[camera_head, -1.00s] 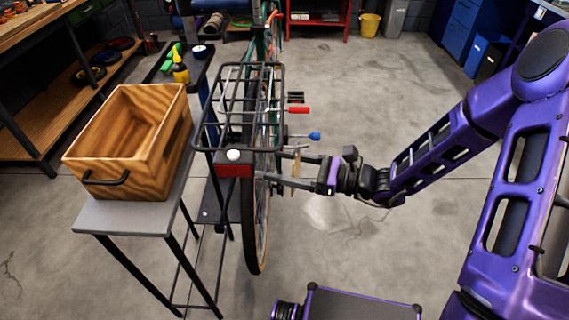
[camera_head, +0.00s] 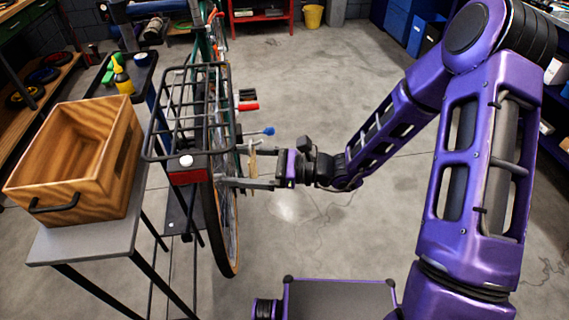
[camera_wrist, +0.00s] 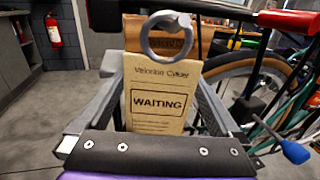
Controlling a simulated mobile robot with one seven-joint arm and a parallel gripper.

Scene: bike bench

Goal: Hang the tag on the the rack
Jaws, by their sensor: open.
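The tag (camera_wrist: 158,105) is a tan card reading "WAITING" with a grey ring (camera_wrist: 148,40) at its top. In the head view the tag (camera_head: 252,160) is a thin upright strip beside the rear wheel. My gripper (camera_head: 236,166) is open, with one finger on each side of the tag; the wrist view shows gaps beside the card. The rack (camera_head: 188,112) is a black wire carrier above the rear wheel, left of my gripper. Its dark bars cross the top of the wrist view (camera_wrist: 225,10). I cannot tell whether the ring is around any part of it.
A wooden crate (camera_head: 80,160) stands on a grey side table (camera_head: 85,240) left of the bike. A red reflector (camera_head: 188,176) is at the rack's rear end. Blue (camera_head: 262,132) and red (camera_head: 246,107) handles stick out nearby.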

